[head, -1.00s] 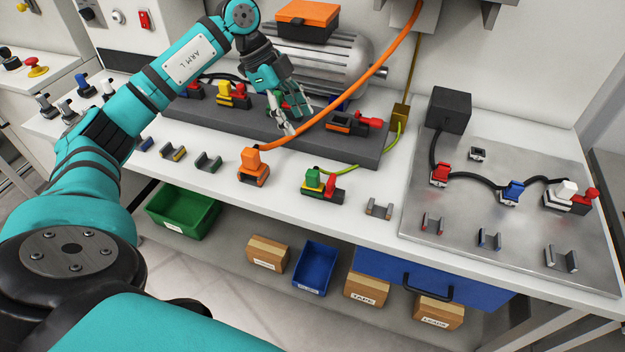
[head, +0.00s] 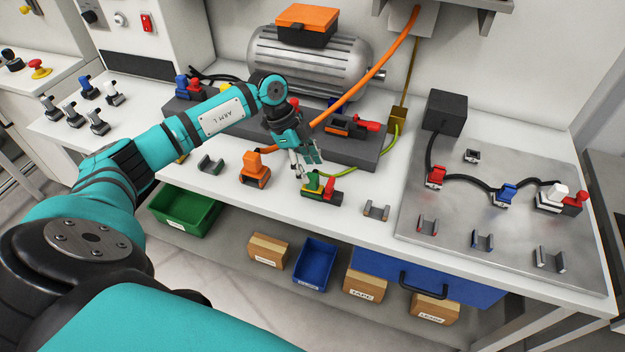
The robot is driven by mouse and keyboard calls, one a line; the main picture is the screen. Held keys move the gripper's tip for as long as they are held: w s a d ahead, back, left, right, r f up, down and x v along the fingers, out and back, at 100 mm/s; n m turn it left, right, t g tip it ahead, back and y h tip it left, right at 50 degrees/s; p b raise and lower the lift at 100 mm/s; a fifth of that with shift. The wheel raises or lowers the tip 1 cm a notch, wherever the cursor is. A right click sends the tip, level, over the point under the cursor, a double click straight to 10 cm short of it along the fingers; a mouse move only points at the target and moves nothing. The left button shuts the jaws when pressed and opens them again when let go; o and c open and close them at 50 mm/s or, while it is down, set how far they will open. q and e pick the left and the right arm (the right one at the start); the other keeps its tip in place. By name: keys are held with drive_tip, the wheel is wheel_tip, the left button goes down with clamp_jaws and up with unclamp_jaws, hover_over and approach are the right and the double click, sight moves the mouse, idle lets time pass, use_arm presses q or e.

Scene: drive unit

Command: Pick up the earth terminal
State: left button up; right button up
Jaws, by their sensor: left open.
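The earth terminal (head: 312,183) is the green plug on the end of the green-yellow wire. It sits in a green and dark holder with a red lever (head: 330,195), near the front of the white bench. My left gripper (head: 306,168) is open, just above and behind the green terminal, with its fingers pointing down towards it. The gripper partly hides the wire near the terminal. I cannot tell whether a finger touches it. My right gripper is not in view.
An orange terminal (head: 255,168) on a thick orange cable stands close left of the gripper. Empty cradles (head: 376,210) lie along the bench front. A silver motor (head: 310,72) and grey rail (head: 362,152) stand behind. A metal plate (head: 520,225) with wired terminals is to the right.

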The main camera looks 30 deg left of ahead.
sight(311, 175)
use_arm(q)
drive_tip(key=shift+p+x, duration=0.55)
drive_tip(key=shift+x, duration=1.4)
drive_tip(key=shift+s, duration=0.2)
clamp_jaws()
